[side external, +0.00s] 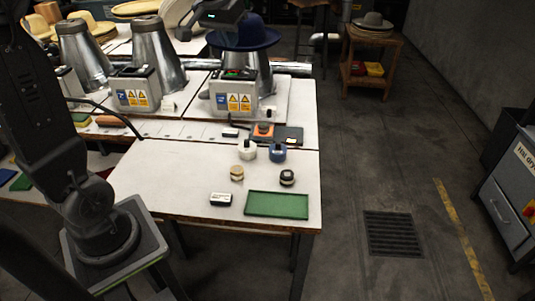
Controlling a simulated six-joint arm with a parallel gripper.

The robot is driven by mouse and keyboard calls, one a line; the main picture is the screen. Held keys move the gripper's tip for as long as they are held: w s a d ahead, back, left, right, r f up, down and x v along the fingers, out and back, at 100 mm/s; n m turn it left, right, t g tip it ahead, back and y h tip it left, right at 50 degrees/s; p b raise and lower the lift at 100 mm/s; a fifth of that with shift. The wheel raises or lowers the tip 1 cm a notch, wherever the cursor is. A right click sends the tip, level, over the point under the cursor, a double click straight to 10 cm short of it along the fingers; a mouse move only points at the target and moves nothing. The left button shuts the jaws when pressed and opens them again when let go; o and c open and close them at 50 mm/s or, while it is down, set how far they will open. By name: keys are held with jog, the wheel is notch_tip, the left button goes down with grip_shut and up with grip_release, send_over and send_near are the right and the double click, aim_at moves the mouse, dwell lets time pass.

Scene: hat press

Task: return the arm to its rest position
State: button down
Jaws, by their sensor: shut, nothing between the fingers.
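My arm stands at the left on its pedestal (115,245) and rises out of the top of the side external view. My gripper (212,19) shows at the top edge, dark with a small teal light, just left of and above the blue hat (245,36). It is shut and empty, its fingertips small and hard to make out. The blue hat sits on the right metal press cone (264,76). Whether the gripper touches the hat cannot be told.
Control boxes (234,95) and two more cones (152,52) stand along the table. Its front holds small jars (278,152), a white block (220,199) and a green mat (276,204). A wooden stand (371,60) with a grey hat is behind right.

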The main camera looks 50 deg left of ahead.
jog(key=s+d+f+m+h, duration=0.1)
jog(key=s+d+f, duration=0.3)
jog(key=s+d, duration=0.4)
jog(key=s+d+f+m+t, duration=0.1)
jog(key=s+d+f+m, duration=0.2)
jog(key=s+d, duration=0.5)
jog(key=s+f, duration=0.1)
jog(key=s, duration=0.2)
jog(key=shift+s+f+m+h, duration=0.2)
jog(key=shift+m+h, duration=0.1)
jog(key=shift+h, duration=0.1)
jog(key=shift+w, duration=0.1)
